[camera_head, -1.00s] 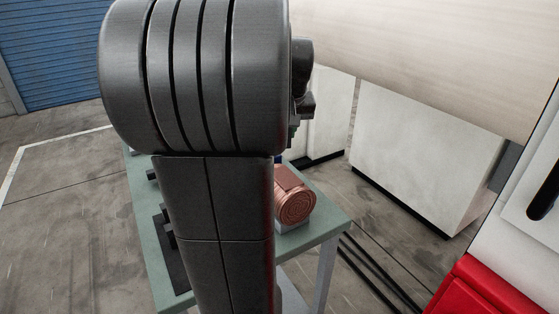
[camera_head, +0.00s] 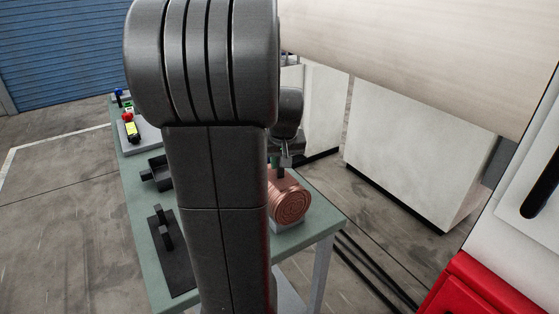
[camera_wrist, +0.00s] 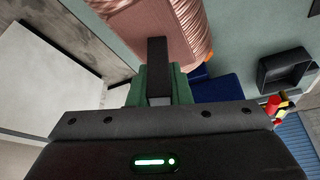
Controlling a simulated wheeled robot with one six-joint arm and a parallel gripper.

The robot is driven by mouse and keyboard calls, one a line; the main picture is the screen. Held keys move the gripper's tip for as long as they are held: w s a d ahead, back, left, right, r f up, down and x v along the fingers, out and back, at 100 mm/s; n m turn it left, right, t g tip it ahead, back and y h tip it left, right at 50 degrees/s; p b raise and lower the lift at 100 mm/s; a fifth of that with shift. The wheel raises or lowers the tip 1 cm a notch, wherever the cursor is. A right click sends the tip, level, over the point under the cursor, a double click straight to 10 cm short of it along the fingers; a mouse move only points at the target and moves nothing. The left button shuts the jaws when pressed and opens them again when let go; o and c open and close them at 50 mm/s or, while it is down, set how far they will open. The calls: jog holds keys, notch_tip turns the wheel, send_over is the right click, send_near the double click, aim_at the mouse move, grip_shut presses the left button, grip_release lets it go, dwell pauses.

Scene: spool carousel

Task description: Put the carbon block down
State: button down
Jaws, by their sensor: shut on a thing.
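The carbon block (camera_wrist: 157,68) is a dark narrow bar held between the green fingers of my gripper (camera_wrist: 158,88) in the wrist view. Its far end reaches to the copper spool (camera_wrist: 155,22); I cannot tell whether they touch. In the head view my gripper (camera_head: 277,163) is just above the copper spool (camera_head: 290,203), with the dark carbon block (camera_head: 280,173) pointing down at it. The spool lies on its side on a pale base at the near right of the green table (camera_head: 305,240). My arm hides part of the spool and table.
A black open holder (camera_head: 158,172) and a black plate with an upright part (camera_head: 176,268) stand on the table's left. A grey tray (camera_head: 148,145) holds red and yellow items. In the wrist view a blue part (camera_wrist: 216,88) lies beside the fingers. White cabinets (camera_head: 410,150) stand behind.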

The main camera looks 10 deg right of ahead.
jog(key=shift+f, duration=0.15)
jog(key=c, duration=1.3)
grip_release()
jog(key=shift+r, duration=0.25)
jog(key=v, duration=1.2)
jog(key=shift+b, duration=0.3)
jog(key=shift+w+f, duration=0.1)
